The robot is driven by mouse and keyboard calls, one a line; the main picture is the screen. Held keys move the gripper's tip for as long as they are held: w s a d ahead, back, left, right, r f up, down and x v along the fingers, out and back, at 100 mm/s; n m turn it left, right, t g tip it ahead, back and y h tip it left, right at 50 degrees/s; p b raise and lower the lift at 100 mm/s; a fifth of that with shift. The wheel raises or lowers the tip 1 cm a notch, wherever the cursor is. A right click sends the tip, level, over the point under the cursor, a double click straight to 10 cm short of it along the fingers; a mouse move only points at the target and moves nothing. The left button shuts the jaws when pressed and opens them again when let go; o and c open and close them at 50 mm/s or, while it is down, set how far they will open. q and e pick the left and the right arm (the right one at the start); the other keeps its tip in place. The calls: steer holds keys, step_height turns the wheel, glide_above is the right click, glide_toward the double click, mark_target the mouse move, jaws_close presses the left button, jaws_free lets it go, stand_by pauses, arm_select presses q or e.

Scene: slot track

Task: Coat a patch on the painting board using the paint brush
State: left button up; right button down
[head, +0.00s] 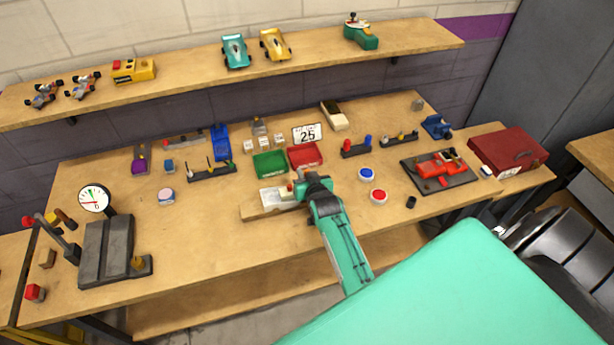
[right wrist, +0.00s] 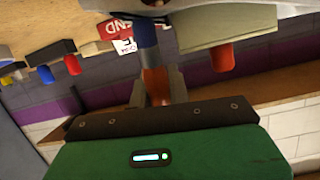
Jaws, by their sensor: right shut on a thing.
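The painting board (head: 258,213) is a light wooden board with a pale white patch (head: 275,197) on top, lying near the front middle of the workbench. My right gripper (head: 300,187) is over the board's right end and hides part of it. In the right wrist view, its fingers (right wrist: 158,92) are shut on a slim upright thing, orange-red between the fingers and grey-blue above. This looks like the paint brush (right wrist: 149,45). The brush's tip and its contact with the board cannot be made out. My left gripper is not in view.
A green tray (head: 269,165) and a red tray (head: 305,154) stand just behind the board. Blue and red round buttons (head: 378,196) lie to the right. A peg rack (head: 212,172) and a dial gauge (head: 95,199) are to the left. The bench front left of the board is clear.

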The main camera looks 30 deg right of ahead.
steer(key=shift+w+d+b, duration=0.55)
steer(key=shift+w+b, duration=0.1)
steer(key=shift+w, duration=1.3)
steer(key=shift+s+a+p, duration=0.3)
steer(key=shift+s+p, duration=0.45)
steer(key=shift+s, duration=0.3)
steer(key=shift+s+a+p, duration=0.25)
steer(key=shift+s+p, duration=0.45)
steer(key=shift+s, duration=0.35)
steer(key=shift+s+a+f, duration=0.1)
steer(key=shift+s+a, duration=0.05)
steer(key=shift+s, duration=0.3)
step_height(320, 180, up, 6)
steer(key=d+p, duration=0.1)
steer(key=p, duration=0.4)
steer(key=shift+s+d+p, duration=0.2)
steer(key=shift+d+p, duration=0.1)
steer(key=shift+d, duration=0.1)
steer(key=shift+f, duration=0.1)
steer(key=shift+s+d+r+p, duration=0.1)
steer(key=shift+d+r+p, duration=0.1)
steer(key=shift+r+p, duration=0.4)
steer(key=shift+d+r+p, duration=0.2)
steer(key=shift+r+p, duration=0.15)
steer(key=shift+r, duration=0.45)
